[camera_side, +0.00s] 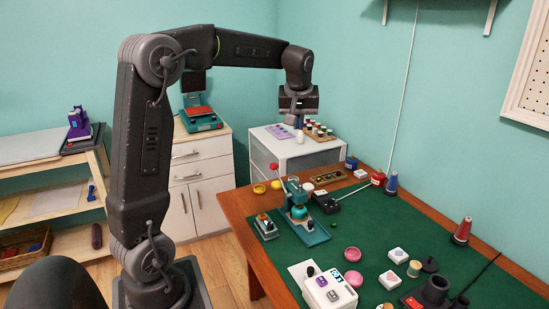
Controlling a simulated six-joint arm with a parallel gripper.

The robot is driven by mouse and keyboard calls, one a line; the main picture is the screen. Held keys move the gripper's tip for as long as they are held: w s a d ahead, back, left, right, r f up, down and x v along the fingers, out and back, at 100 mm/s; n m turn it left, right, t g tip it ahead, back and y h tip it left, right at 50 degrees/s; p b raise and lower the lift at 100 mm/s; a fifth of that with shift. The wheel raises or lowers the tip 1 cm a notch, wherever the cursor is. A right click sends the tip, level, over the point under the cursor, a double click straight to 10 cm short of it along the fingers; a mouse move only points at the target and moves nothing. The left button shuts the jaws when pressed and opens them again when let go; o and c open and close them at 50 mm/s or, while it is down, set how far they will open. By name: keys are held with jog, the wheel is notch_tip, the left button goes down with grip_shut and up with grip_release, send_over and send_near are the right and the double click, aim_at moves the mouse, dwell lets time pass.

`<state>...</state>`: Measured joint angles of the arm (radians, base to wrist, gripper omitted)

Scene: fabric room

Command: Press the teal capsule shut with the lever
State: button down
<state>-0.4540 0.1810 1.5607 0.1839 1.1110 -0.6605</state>
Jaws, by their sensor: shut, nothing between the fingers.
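A small teal press (317,234) stands near the left edge of the green mat. Its lever (279,176) slants up to the left and ends in a red knob (273,166). A round teal piece (299,212), which looks like the teal capsule, sits in the press under its upright; whether its halves are apart is too small to tell. My gripper (298,114) is shut and empty. It points down, well above the press and apart from the lever, with the white cabinet behind it in the picture.
The green mat (365,235) lies on a wooden table. A small white-topped block (265,226) stands left of the press.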

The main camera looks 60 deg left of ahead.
aim_at(274, 163)
jog(key=w+a+f+n+g, duration=0.1)
jog(key=a+f+n, duration=0.2)
jog(key=a, duration=0.5)
jog(key=w+a+f+n+g, duration=0.1)
jog(key=a+f+n, duration=0.2)
jog(key=a, duration=0.5)
jog(key=shift+w+a+f+y, duration=0.25)
jog(key=shift+w+f+y, duration=0.1)
jog(key=shift+f, duration=0.15)
jog(key=shift+f, duration=0.1)
jog(key=x, duration=1.2)
jog(key=shift+s+d+f, duration=0.1)
jog(key=shift+d+f, duration=0.2)
jog(key=shift+d, duration=0.05)
jog(key=shift+a+f, duration=0.1)
jog(key=shift+f, duration=0.6)
jog(key=shift+a+f+h, duration=0.3)
jog(key=shift+h, duration=0.45)
